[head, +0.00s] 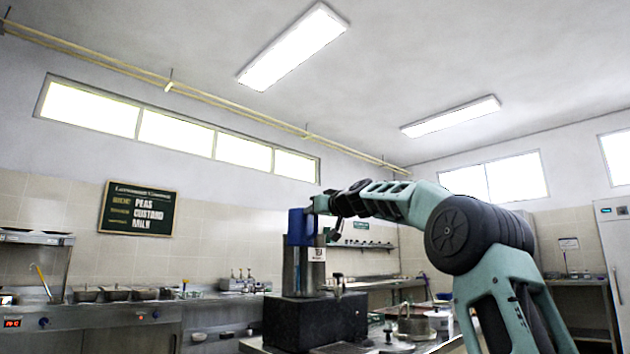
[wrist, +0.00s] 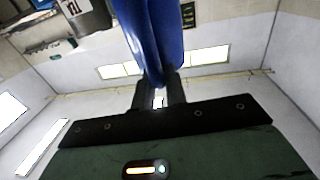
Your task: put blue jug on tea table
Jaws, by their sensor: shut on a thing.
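The blue jug (head: 297,227) is in my gripper (head: 318,205), seen in the head view at the middle of the picture, in front of or beside a tall steel cylinder. In the wrist view the blue jug (wrist: 152,35) fills the top middle, and my gripper (wrist: 159,92) is shut on a narrow part of it. Most of the jug lies outside the wrist view. I cannot make out a tea table in either view.
A steel cylinder (head: 303,270) with a label stands on a dark block (head: 315,320) close to the jug. Pots (head: 415,322) stand on the counter at the lower right. A steel counter with several pans (head: 115,294) runs along the left wall.

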